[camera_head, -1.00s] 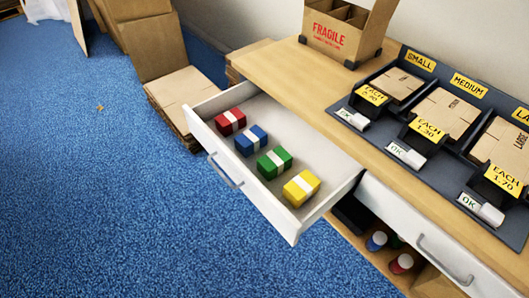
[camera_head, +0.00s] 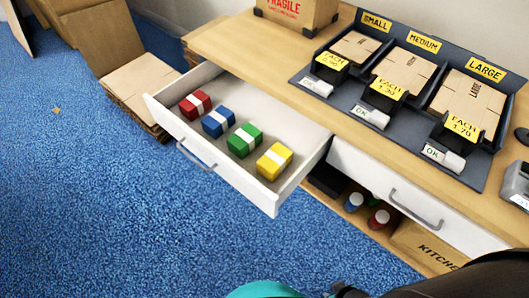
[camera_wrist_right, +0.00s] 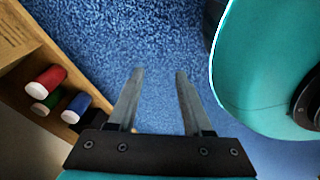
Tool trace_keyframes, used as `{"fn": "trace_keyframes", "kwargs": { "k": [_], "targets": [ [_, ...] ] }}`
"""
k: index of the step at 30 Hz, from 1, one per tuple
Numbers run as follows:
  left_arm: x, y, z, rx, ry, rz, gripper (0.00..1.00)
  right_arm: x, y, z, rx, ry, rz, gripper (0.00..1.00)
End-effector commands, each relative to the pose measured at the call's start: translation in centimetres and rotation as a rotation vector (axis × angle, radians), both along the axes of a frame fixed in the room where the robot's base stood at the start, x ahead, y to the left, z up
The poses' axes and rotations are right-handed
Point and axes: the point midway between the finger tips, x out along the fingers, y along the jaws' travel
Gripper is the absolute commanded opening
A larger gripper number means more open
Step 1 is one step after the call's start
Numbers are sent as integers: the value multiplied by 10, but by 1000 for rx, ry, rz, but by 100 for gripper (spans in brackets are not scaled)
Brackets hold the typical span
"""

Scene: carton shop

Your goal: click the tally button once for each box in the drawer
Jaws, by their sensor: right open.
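The open white drawer (camera_head: 285,197) sticks out from the counter's left part. In it lie a red box (camera_head: 195,105), a blue box (camera_head: 218,122), a green box (camera_head: 244,140) and a yellow box (camera_head: 274,161), each with a white band, in a slanting row. No part is clearly marked as a tally button; a grey device (camera_head: 516,181) is cut off at the right edge. My right gripper (camera_wrist_right: 159,78) is open and empty above the blue carpet in the right wrist view. My left gripper is not in view.
A dark rack (camera_head: 395,122) with small, medium and large carton stacks and white OK blocks stands on the wooden counter (camera_head: 225,40). A shut drawer (camera_head: 400,190) sits beside the open one, above a shelf with coloured cylinders (camera_wrist_right: 45,82).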

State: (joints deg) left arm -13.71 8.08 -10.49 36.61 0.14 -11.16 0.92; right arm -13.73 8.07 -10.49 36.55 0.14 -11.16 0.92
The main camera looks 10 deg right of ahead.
Motion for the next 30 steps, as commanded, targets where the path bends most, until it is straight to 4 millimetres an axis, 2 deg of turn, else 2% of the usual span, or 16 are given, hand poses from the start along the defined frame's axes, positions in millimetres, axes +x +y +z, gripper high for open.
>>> {"fn": "trace_keyframes", "kwargs": {
  "k": [23, 30],
  "targets": [
    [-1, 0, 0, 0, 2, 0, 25, 0, 0, 0, 0, 0, 0, 50],
    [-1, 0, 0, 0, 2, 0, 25, 1, 0, 0, 0, -1, 0, 25]
  ]
}}
